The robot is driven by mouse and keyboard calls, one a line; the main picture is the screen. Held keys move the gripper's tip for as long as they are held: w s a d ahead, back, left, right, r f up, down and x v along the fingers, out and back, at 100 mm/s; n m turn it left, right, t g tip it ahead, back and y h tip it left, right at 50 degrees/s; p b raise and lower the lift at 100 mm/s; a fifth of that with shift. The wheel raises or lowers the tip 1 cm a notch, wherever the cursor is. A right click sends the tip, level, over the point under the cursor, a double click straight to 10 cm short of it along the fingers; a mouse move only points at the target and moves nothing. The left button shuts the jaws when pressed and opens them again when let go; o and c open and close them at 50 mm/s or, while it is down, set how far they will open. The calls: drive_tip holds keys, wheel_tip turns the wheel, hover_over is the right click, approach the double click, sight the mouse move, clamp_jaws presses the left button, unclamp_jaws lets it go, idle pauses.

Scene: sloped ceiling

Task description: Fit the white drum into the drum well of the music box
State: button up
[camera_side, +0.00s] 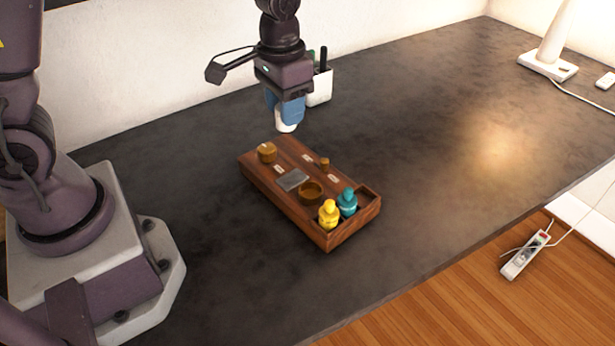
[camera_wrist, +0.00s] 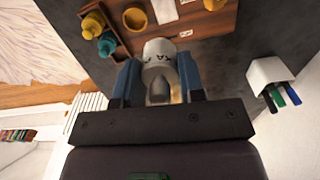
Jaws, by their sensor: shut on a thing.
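My gripper (camera_side: 286,116) is shut on the white drum (camera_side: 286,127), which shows below the blue fingers. In the wrist view the drum (camera_wrist: 158,52) sits between the two fingers (camera_wrist: 157,85); part of it is hidden. The drum is in the air above the far end of the wooden music box (camera_side: 270,184), apart from it. The box has a round, brass-coloured cup (camera_side: 311,193) with a dark hollow, also in the wrist view (camera_wrist: 136,18). I cannot tell for certain that this is the drum well. A short brass cylinder (camera_side: 267,153) stands at the far left corner.
A yellow figure (camera_side: 328,214) and a teal figure (camera_side: 347,202) stand in the box's near compartment. A grey plate (camera_side: 292,180) and a small brass peg (camera_side: 324,164) are on its top. A white pen cup (camera_side: 319,89) stands behind my gripper.

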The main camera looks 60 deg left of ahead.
drive_tip(key=s+d+n, duration=0.1)
drive_tip(key=s+d, duration=0.2)
drive_tip(key=s, duration=0.4)
drive_tip(key=n, duration=0.5)
hover_over(311, 196)
drive_tip(key=f, duration=1)
drive_tip(key=shift+s+f, duration=0.25)
drive_tip(key=shift+f, duration=0.05)
drive_tip(key=shift+w+f, duration=0.2)
drive_tip(key=shift+f, duration=1.5)
drive_tip(key=shift+f, duration=0.15)
